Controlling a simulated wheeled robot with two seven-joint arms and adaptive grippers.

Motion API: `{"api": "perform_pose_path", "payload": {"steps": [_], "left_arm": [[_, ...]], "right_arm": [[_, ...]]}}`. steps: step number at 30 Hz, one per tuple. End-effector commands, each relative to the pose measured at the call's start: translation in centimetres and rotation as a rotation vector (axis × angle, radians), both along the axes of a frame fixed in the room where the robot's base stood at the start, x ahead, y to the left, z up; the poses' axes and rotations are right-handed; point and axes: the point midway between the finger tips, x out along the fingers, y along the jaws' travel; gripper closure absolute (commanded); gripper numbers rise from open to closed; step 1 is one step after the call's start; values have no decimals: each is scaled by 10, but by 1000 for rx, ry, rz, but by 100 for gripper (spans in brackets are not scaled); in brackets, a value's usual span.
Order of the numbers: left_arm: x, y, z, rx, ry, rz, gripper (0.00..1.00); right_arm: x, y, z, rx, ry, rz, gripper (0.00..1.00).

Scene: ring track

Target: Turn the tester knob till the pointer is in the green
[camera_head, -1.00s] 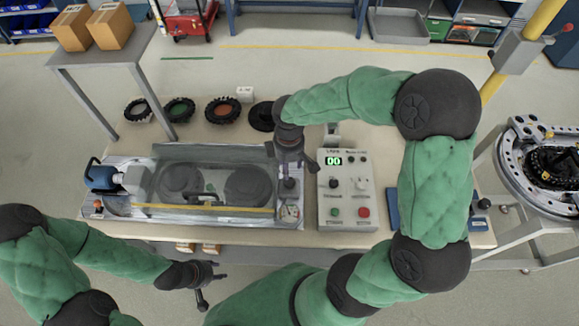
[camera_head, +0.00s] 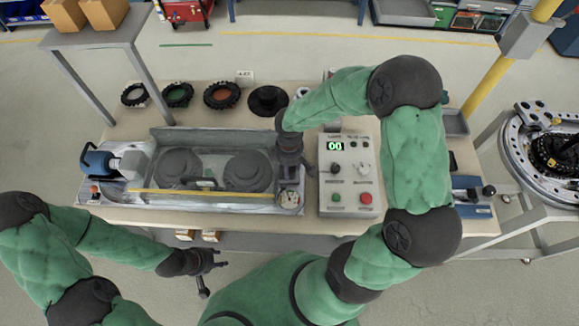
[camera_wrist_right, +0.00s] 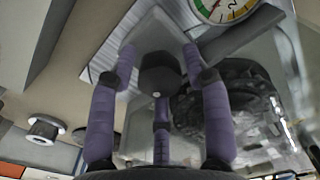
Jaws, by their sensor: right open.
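The test rig (camera_head: 230,206) is a long grey trough with two dark round discs in it. At its right end a round dial gauge (camera_head: 290,198) faces up. The dial also shows, cut off by the top edge, in the right wrist view (camera_wrist_right: 222,8), with green, yellow and red bands; I cannot tell where its pointer stands. My right gripper (camera_head: 290,172) is above that end, pointing down. In the wrist view its three purple fingers are open around a dark round knob (camera_wrist_right: 160,75) on a pale block; contact is unclear. My left gripper (camera_head: 208,264) is empty, its fingers apart, in front of the bench.
A grey control box (camera_head: 348,205) with a green display reading 00 and red and green buttons stands right of the rig. Several tyres (camera_head: 178,95) lie along the bench's back. A blue-based device (camera_head: 470,210) is at the right end.

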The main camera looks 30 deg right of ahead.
Motion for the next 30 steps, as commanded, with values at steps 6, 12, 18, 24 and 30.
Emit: {"api": "perform_pose_path", "payload": {"steps": [6,12,18,24,30], "left_arm": [[0,0,0,0,0,0,60],[0,0,0,0,0,0,60],[0,0,0,0,0,0,60],[0,0,-10,0,0,0,60],[0,0,-18,0,0,0,60]], "right_arm": [[0,0,0,0,0,0,51],[0,0,0,0,-1,0,94],[0,0,0,0,-1,-4,94],[1,0,-1,1,-5,-127,94],[1,0,-1,0,-3,-278,94]]}}
